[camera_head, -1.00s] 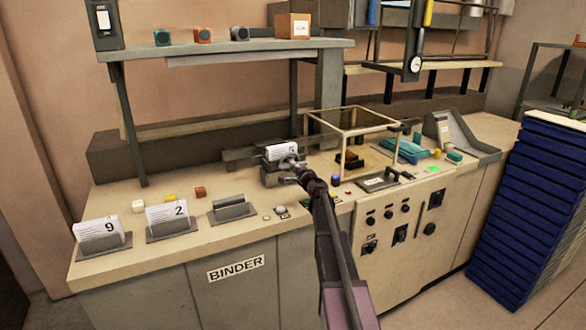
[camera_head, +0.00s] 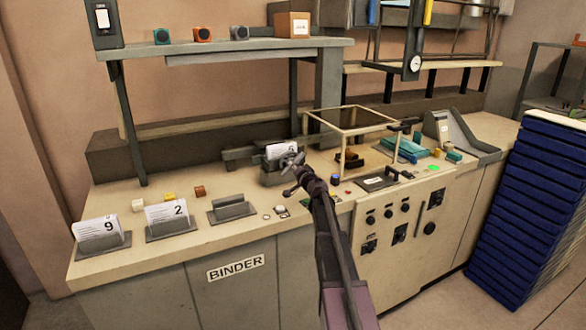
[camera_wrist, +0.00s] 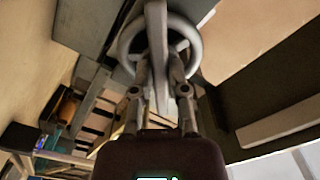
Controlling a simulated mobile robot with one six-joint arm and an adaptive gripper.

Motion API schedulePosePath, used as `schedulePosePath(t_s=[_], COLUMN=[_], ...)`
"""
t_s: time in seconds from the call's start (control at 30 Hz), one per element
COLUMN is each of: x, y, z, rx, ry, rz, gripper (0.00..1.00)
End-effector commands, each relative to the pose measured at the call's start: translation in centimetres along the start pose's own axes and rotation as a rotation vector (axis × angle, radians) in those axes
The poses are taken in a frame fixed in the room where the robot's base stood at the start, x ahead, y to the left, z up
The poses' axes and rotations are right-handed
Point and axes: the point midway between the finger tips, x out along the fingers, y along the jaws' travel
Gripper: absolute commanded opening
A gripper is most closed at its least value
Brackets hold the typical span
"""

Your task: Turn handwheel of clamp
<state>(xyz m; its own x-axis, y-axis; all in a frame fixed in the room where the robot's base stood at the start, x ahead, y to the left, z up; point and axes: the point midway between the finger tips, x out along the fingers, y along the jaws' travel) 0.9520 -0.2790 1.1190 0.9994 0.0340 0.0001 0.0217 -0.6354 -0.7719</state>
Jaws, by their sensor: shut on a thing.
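The clamp (camera_head: 270,174) stands on the bench top with a white printed paper block (camera_head: 277,151) in it. The grey handwheel (camera_wrist: 129,42) is a ring with spokes, seen large at the top of the wrist view. My gripper (camera_wrist: 161,67) reaches the wheel with both fingers and is shut on it. In the head view, my gripper (camera_head: 294,174) is at the front of the clamp and hides most of the wheel and part of the paper.
Paper holders with cards 9 (camera_head: 99,230) and 2 (camera_head: 167,214), and an empty holder (camera_head: 232,209), stand to the left. A framed glass-like box (camera_head: 351,118) is close on the right. A blue stack (camera_head: 525,210) stands far right.

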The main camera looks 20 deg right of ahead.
Motion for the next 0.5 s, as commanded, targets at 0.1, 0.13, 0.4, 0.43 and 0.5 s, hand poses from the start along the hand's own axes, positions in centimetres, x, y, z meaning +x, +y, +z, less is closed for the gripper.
schedulePosePath(t_s=[0.1,0.13,0.4,0.43,0.5], x=[0.11,0.11,0.12,0.12,0.13], y=[0.01,0.01,0.0,0.0,0.0], z=[-0.04,-0.04,-0.03,-0.03,-0.02], rx=[-0.019,-0.022,-0.026,-0.026,-0.026], ry=[0.001,0.001,0.0,0.0,0.0], rz=[0.0,0.0,0.0,0.0,0.0], gripper=[0.0,0.0,0.0,0.0,0.23])
